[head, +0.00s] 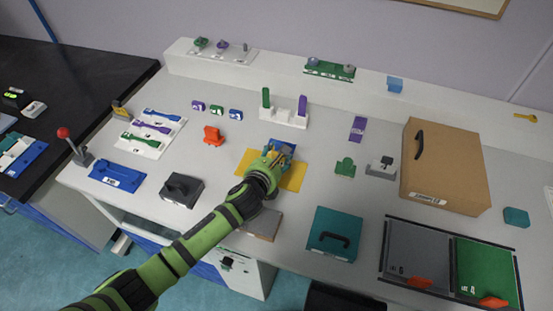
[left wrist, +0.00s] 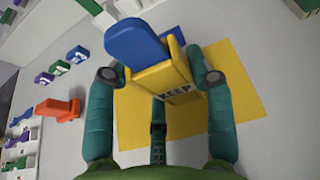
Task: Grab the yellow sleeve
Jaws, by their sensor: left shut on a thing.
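The yellow sleeve (left wrist: 162,80), a boxy piece lettered KEEP, is between the fingers of my left gripper (left wrist: 160,74) in the left wrist view. A blue rounded piece (left wrist: 135,40) sticks out of its far end. The fingers are closed against its two sides. Behind it is a flat yellow mat (left wrist: 240,100). In the head view my left gripper (head: 274,160) is over the yellow mat (head: 297,178), and the hand hides most of the sleeve. I cannot tell whether the sleeve touches the mat. My right gripper is not in view.
An orange piece (head: 212,137) stands left of the mat, and a green piece (head: 345,167) to its right. A cardboard box (head: 450,170) stands at right.

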